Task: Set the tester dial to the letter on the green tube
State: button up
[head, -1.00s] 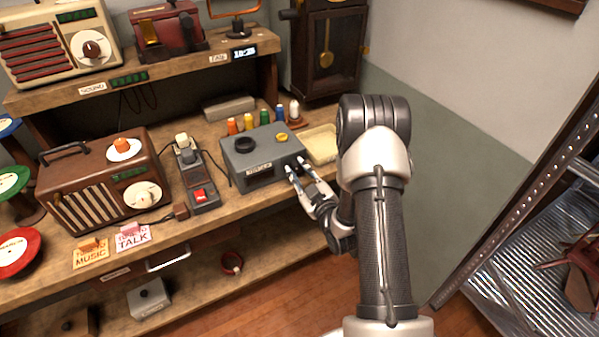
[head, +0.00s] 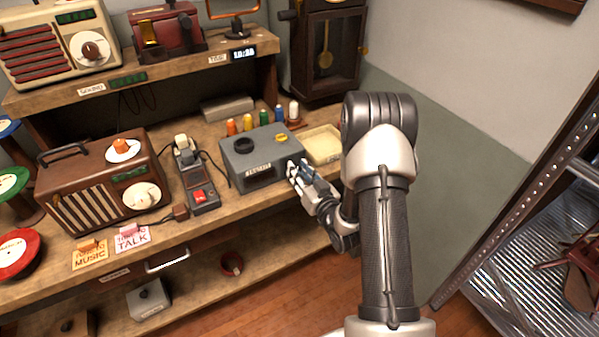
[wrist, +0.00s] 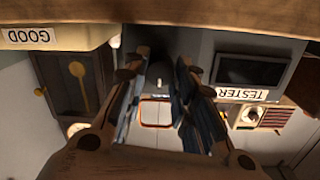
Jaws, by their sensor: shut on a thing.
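The grey tester (head: 240,172) stands on the workbench, with a dark window in its front and a round black socket on top. Its TESTER label (wrist: 249,95) shows upside down in the wrist view. My gripper (head: 297,171) is at the right part of the tester's front, its fingers closed on the small grey dial (wrist: 157,74), which shows between them in the wrist view. The dial's setting and any letters around it are not readable. The green tube (head: 264,117) stands behind the tester in a row with other coloured tubes; its letter is too small to read.
A pale tray (head: 323,157) sits right of the tester, close to my arm. A device with a red switch (head: 199,195) and a brown radio (head: 95,190) stand to the left. A tall clock (head: 327,50) is behind. The floor in front is clear.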

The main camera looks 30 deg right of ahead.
dwell(0.4)
jog(key=o, duration=1.1)
jog(key=shift+c, duration=0.2)
jog(key=s, duration=1.2)
jog(key=shift+r, duration=0.35)
